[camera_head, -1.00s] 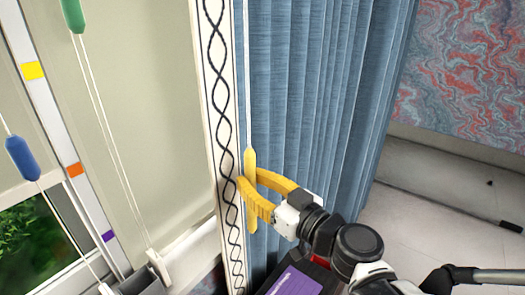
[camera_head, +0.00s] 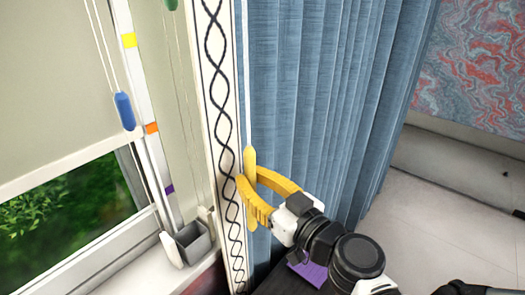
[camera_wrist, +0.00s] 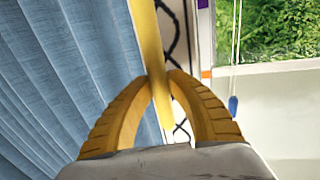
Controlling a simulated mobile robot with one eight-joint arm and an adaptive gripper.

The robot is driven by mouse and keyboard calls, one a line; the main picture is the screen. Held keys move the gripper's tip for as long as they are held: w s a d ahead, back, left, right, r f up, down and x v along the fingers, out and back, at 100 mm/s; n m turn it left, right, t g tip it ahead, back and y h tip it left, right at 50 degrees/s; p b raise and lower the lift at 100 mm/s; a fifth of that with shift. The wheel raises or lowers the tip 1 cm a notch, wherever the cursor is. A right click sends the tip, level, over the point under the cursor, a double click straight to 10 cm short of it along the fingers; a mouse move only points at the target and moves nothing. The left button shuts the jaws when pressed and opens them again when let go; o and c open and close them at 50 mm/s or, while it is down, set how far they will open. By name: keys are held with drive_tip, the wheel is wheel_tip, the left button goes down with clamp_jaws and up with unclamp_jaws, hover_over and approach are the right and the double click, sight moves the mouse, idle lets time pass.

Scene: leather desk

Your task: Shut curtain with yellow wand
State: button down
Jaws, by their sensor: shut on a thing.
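The blue pleated curtain (camera_head: 320,100) hangs gathered at the right of the patterned window trim, and it fills the left of the wrist view (camera_wrist: 60,75). The yellow wand (camera_head: 250,162) hangs upright on a thin white rod at the curtain's left edge. It also shows in the wrist view (camera_wrist: 151,50). My gripper (camera_head: 243,182) is shut on the yellow wand, its yellow fingers closed around it. In the wrist view the fingertips (camera_wrist: 160,82) meet at the wand. The wand's lower part is partly hidden by the fingers.
A white trim (camera_head: 222,110) with a dark twisted pattern stands just left of the wand. Further left are a window (camera_head: 70,200), a blue cord pull (camera_head: 124,111) and a grey holder (camera_head: 192,240) on the sill. Pale floor (camera_head: 440,220) lies open at the right.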

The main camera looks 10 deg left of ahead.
drive_tip(key=shift+s, duration=0.15)
drive_tip(key=c, duration=1.4)
unclamp_jaws()
drive_tip(key=shift+a, duration=0.1)
drive_tip(key=shift+o, duration=0.7)
drive_tip(key=shift+s, duration=0.1)
drive_tip(key=v, duration=0.7)
drive_tip(key=shift+s, duration=0.15)
